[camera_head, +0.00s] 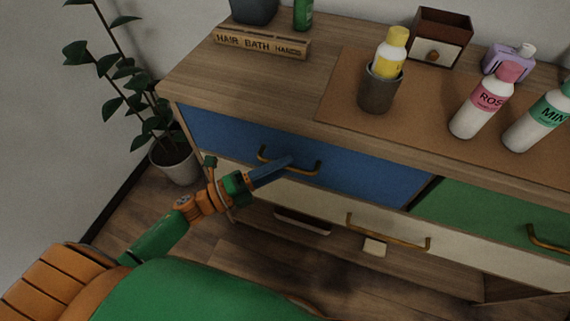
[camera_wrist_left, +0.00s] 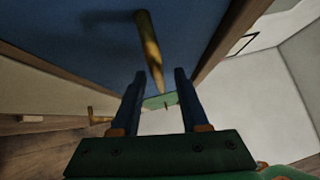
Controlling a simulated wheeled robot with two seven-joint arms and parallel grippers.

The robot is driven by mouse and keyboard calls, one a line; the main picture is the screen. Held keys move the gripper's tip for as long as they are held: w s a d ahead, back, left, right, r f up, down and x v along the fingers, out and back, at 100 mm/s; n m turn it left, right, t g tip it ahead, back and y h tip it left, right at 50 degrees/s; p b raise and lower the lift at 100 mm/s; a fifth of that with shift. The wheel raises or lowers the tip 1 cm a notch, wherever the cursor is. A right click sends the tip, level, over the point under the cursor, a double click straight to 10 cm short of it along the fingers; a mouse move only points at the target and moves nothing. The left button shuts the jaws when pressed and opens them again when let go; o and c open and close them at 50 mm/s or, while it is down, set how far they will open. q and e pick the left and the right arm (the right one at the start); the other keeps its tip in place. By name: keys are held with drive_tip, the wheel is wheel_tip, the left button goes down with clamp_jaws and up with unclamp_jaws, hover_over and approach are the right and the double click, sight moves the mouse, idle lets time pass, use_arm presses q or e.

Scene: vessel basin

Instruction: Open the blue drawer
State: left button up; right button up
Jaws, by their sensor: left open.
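The blue drawer (camera_head: 225,137) is the upper left drawer of a wooden cabinet, and its front looks flush, so it appears closed. Its brass handle (camera_head: 307,173) is a horizontal bar on the front. My left gripper (camera_head: 289,162) is at the handle, and its blue fingers cover part of the bar. In the left wrist view, the gripper (camera_wrist_left: 160,74) is open, with a finger on each side. The handle (camera_wrist_left: 148,45) shows there between the fingers, with the blue drawer front (camera_wrist_left: 85,40) behind it. I cannot tell whether the fingers touch the bar. My right gripper is out of view.
A green drawer (camera_head: 480,215) is at right, and a cream drawer (camera_head: 330,208) with a brass handle lies below. On top stand a grey cup (camera_head: 379,93) holding a yellow bottle, a pink-labelled bottle (camera_head: 482,103) and a small box (camera_head: 440,38). A potted plant (camera_head: 175,160) is at left.

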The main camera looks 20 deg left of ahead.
use_arm(q)
drive_tip(key=shift+w+d, duration=0.35)
drive_tip(key=shift+d, duration=0.1)
clamp_jaws()
idle(1.1)
